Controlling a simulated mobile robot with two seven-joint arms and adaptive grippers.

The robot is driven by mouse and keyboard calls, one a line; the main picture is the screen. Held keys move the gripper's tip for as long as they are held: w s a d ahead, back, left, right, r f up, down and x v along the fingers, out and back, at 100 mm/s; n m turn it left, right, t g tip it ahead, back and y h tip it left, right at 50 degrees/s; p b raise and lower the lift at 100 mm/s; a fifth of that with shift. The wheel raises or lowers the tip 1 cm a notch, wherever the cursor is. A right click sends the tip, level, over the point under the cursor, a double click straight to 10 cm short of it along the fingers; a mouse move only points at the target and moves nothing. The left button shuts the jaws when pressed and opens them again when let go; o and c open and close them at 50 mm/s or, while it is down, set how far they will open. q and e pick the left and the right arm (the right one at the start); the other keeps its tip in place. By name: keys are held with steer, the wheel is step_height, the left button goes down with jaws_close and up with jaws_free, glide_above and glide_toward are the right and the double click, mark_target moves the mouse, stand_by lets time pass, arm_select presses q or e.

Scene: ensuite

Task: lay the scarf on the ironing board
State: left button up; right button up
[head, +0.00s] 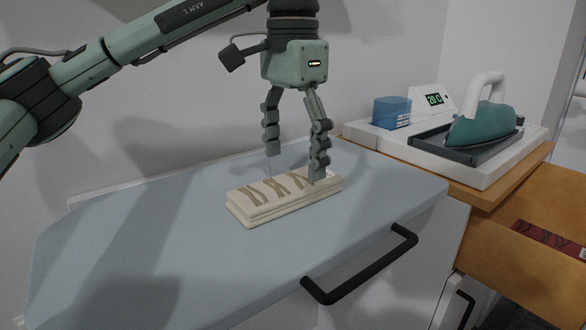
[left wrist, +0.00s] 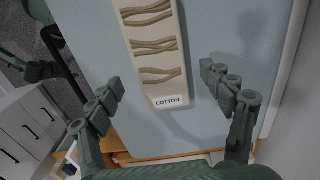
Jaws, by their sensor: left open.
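The scarf (head: 265,201) is a folded cream cloth with brown wavy bands. It lies flat on the blue-grey ironing board (head: 130,235). In the left wrist view the scarf (left wrist: 152,48) shows a white "COTTON" label at its near end, and the board (left wrist: 205,120) lies under it. My left gripper (head: 295,167) is open and points down at the scarf's right part, one finger on either side in the picture. In the left wrist view its fingers (left wrist: 163,85) stand apart with the label end between them. Whether they touch the cloth is unclear. My right gripper is not in view.
A teal iron (head: 482,124) stands on a dark plate on a white station with a "20 C" display (head: 433,99) and a blue container (head: 391,112). An open wooden drawer (head: 510,245) is at the right. A black handle (head: 360,268) juts out in front. The board's left side is clear.

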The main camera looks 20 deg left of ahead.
mark_target(293, 182)
arm_select(q)
step_height(293, 182, up, 5)
steer(key=shift+f+p, duration=0.2)
steer(key=shift+p, duration=0.2)
step_height(293, 182, up, 4)
steer(key=shift+r+p, duration=0.25)
steer(key=shift+p, duration=0.35)
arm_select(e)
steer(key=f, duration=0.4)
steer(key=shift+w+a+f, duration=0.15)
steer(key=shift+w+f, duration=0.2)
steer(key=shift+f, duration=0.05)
